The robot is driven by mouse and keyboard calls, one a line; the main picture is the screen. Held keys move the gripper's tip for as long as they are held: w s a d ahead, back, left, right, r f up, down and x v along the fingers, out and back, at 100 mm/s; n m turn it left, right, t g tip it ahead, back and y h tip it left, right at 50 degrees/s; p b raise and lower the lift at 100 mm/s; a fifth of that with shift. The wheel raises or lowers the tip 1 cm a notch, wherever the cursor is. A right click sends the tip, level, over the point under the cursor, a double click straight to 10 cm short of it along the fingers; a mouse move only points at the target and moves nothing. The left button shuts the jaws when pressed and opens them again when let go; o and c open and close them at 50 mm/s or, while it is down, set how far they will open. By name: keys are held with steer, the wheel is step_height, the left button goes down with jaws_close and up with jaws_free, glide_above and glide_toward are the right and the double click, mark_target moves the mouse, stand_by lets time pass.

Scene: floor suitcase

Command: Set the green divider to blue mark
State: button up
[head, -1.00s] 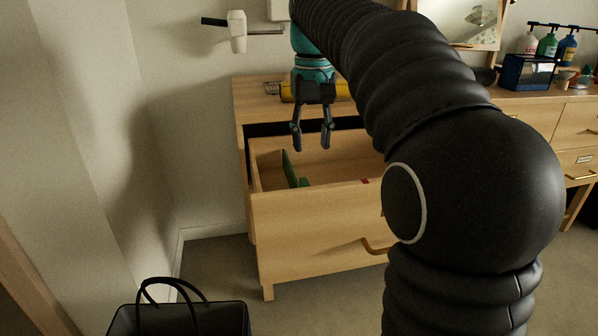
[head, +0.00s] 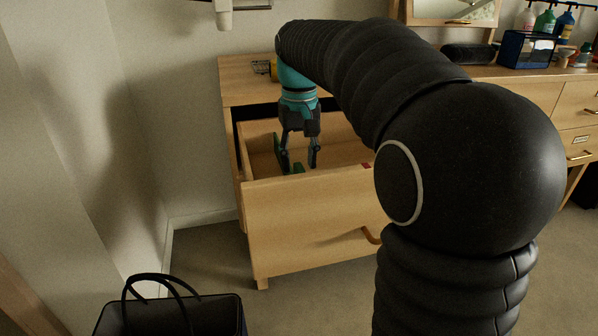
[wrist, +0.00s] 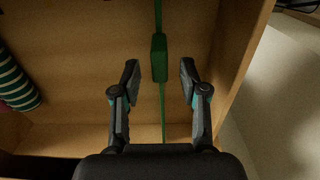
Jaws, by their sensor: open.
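The green divider (wrist: 159,58) is a thin upright panel with a thicker block on its top edge, standing inside the open wooden drawer. In the head view only parts of the divider (head: 277,148) show beside and behind my fingers. My gripper (head: 298,166) points down into the drawer. In the wrist view my gripper (wrist: 159,72) is open, with one finger on each side of the divider's block and a gap on both sides. I cannot make out a blue mark in any view; a small red mark (head: 366,165) shows on the drawer's front edge.
The drawer front (head: 310,215) and side walls surround my gripper. A green-and-white striped thing (wrist: 14,84) lies in the drawer at the left of the wrist view. A black bag (head: 175,315) stands on the floor. Bottles and a dark blue box (head: 527,49) stand on the dresser.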

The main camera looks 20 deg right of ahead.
steer(key=shift+f, duration=1.4)
jaws_close()
